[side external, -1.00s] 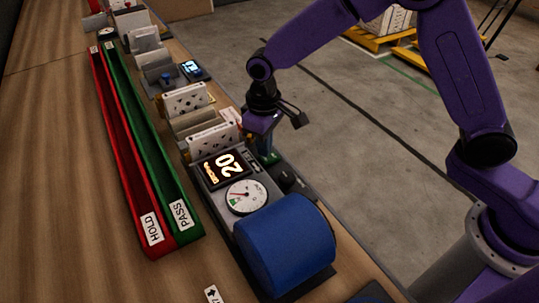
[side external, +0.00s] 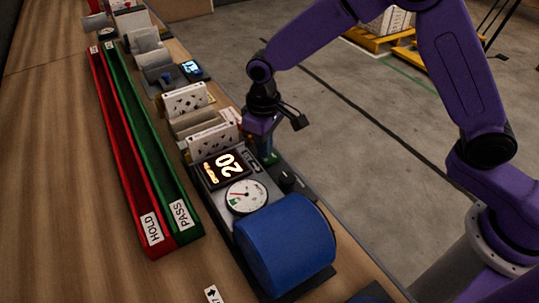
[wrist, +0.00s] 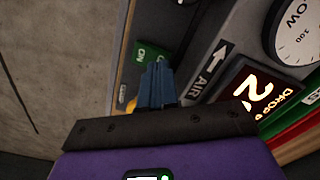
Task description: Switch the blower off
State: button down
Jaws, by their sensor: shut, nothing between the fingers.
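The blower unit has a large blue cylinder (side external: 285,245), a round white dial (side external: 246,196) and a lit display reading 20 (side external: 222,168). In the wrist view, a green switch piece (wrist: 150,53) marked ON lies just beyond my gripper (wrist: 157,68). My gripper's blue fingers are shut, with nothing between them, and point at the panel close to the green piece. I cannot tell whether they touch it. In the side view my gripper (side external: 265,152) is low at the panel's far right edge and hides most of the switch.
A dark knob (side external: 287,178) sits beside the dial. Open floor lies to the right.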

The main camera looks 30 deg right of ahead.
jog(key=shift+f, duration=0.75)
dwell(0.5)
jog(key=shift+r, duration=3.5)
jog(key=s+d+r+n, duration=0.2)
jog(key=s+d+n, duration=0.1)
jog(key=s+d, duration=0.7)
jog(key=s+d+r+n, duration=0.2)
jog(key=s+d, duration=0.9)
jog(key=s, duration=0.7)
jog(key=shift+d+r+n, duration=0.15)
jog(key=shift+n, duration=0.65)
